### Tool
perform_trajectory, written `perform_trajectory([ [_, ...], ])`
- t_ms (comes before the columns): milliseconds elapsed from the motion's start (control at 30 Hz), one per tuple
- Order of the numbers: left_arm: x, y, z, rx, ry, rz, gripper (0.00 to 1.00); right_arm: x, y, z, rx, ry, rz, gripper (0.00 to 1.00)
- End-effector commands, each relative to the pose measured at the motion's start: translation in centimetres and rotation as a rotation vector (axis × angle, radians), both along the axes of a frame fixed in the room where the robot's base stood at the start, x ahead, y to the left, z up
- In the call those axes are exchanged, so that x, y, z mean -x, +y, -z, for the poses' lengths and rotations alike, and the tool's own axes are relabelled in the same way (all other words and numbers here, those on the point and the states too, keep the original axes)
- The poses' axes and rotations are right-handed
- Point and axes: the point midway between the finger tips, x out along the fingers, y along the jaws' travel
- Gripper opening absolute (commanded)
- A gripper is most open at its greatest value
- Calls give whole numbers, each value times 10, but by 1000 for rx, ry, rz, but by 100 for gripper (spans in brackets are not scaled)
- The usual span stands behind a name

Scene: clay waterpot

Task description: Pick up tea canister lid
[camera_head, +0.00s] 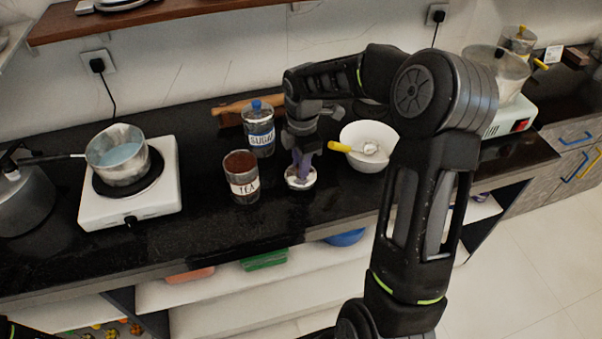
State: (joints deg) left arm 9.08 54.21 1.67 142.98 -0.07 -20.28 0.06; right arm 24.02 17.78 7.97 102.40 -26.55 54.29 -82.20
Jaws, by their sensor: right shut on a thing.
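The tea canister (242,181), a clear jar with a white "TEA" label and dark brown contents, stands upright on the black counter. Its top looks uncovered. A small round pale piece, which looks like the tea canister lid (300,183), is just right of it, at my right fingertips. My right gripper (301,166) points down and is shut on this lid. The fingers hide its middle, and I cannot tell whether it touches the counter. My left gripper is out of view.
The sugar canister (259,133) with a blue lid stands behind. A white bowl (367,133) with a yellow-handled utensil is close on the right. A pot (118,154) sits on a white stove (158,204) at left. The counter's front edge is near.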

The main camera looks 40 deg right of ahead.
Motion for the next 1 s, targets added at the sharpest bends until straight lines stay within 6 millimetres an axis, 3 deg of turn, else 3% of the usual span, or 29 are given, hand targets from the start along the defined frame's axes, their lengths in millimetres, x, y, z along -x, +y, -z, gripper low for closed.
perform_trajectory([
  [200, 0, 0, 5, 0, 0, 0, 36, -1, 1, -42, 1, -3, -1, 0],
  [333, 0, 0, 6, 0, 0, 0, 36, 0, 0, -56, 0, -1, 0, 0],
  [1000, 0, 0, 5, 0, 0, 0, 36, 0, 0, -59, 0, 1, 0, 0],
])
